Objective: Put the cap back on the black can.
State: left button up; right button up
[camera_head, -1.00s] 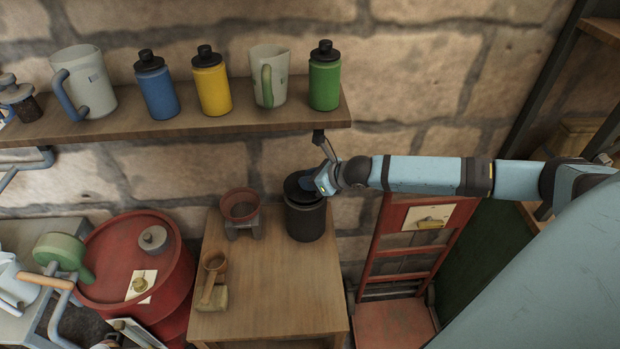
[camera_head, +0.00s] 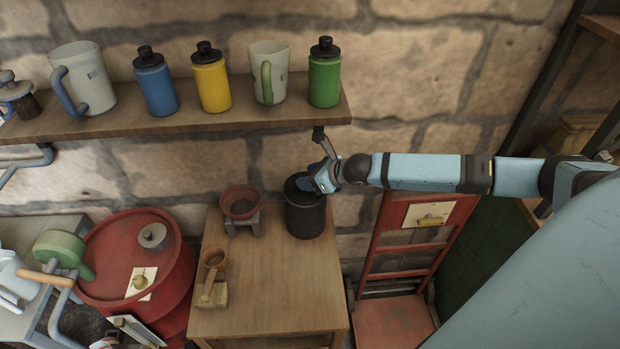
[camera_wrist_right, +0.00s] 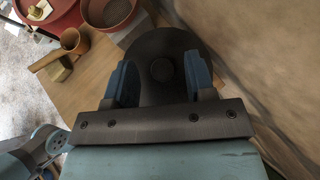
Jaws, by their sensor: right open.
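The black can (camera_head: 305,218) stands upright at the back right of the small wooden table. A dark round cap with a small raised knob (camera_wrist_right: 162,70) lies over the can's top in the right wrist view, and looks seated flat. My right gripper (camera_head: 316,178) is just above the can's top and partly hides it in the head view. In the right wrist view its blue fingers (camera_wrist_right: 160,82) are spread apart, with the knob between them and clear of both. Nothing is held. My left gripper is not in view.
A red pot on a stand (camera_head: 240,205) is left of the can. A wooden-handled tool (camera_head: 213,280) lies near the table's (camera_head: 270,295) left edge. A shelf (camera_head: 180,125) with bottles and jugs overhangs behind. A red hand truck (camera_head: 400,265) is at the right.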

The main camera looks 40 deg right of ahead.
jog(key=b+v, duration=0.2)
jog(key=v, duration=1)
jog(key=s+a+f+m+y, duration=0.1)
jog(key=s+a+f+m, duration=0.2)
jog(key=a+f+m, duration=0.35)
jog(key=s+a+f+m+y, duration=0.1)
jog(key=s+a+f+m, duration=0.25)
jog(key=a+m, duration=0.55)
jog(key=s+a+f+m+h, duration=0.1)
jog(key=s+a+f+m, duration=0.1)
jog(key=m, duration=0.5)
jog(key=s+a+f+m+h, duration=0.1)
jog(key=s+a+f+m, duration=0.1)
jog(key=s+f+m, duration=0.2)
jog(key=s+a+f+m+h, duration=0.1)
jog(key=s+a+f+m, duration=0.1)
jog(key=m, duration=0.8)
jog(key=shift+s+a+f+m+t+p, duration=0.15)
jog(key=shift+s+a+f+t, duration=0.1)
jog(key=shift+s, duration=0.35)
jog(key=shift+s+a+f+m+t+p, duration=0.15)
jog(key=shift+s+f, duration=0.1)
jog(key=shift+s, duration=0.35)
jog(key=shift+s+f+m, duration=0.15)
jog(key=shift+f+m, duration=0.05)
jog(key=shift+m, duration=0.15)
notch_tip(320, 180, up, 5)
jog(key=p, duration=0.5)
jog(key=shift+d+f, duration=0.15)
